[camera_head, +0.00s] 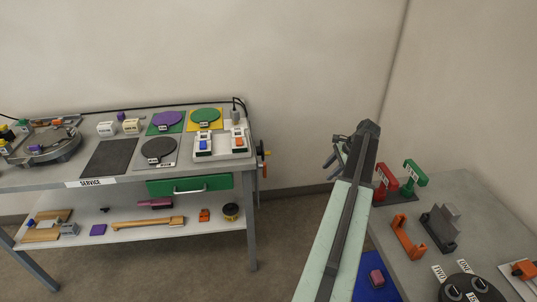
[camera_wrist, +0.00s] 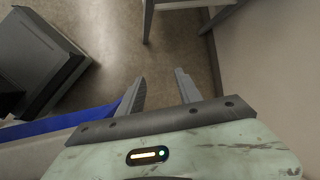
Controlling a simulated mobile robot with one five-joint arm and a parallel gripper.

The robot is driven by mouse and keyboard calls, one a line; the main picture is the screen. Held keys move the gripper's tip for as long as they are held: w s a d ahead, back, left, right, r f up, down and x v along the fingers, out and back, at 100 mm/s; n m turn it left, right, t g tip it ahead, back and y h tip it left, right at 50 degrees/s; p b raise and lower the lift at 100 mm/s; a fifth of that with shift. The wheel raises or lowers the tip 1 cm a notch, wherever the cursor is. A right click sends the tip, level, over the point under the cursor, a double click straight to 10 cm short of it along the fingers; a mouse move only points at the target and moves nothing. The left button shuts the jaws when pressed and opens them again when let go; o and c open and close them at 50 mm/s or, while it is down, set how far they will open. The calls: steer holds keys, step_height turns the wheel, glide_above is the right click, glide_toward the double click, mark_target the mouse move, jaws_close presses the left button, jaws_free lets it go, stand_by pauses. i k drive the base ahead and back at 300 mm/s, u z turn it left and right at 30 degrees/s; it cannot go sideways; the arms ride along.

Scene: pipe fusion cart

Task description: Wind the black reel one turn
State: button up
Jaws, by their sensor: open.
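The wrist view shows floor beyond the fingertips and no reel.
A green drawer (camera_head: 189,185) is shut under the cart top. At right, a grey table (camera_head: 455,190) holds red and green stands (camera_head: 414,176), an orange bracket (camera_head: 407,238) and a black round part (camera_head: 470,290). Bare floor (camera_head: 290,225) lies between cart and table.

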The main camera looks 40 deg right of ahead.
mark_target(260, 151)
steer(key=z, duration=0.05)
steer(key=i, duration=1)
steer(key=u, duration=0.05)
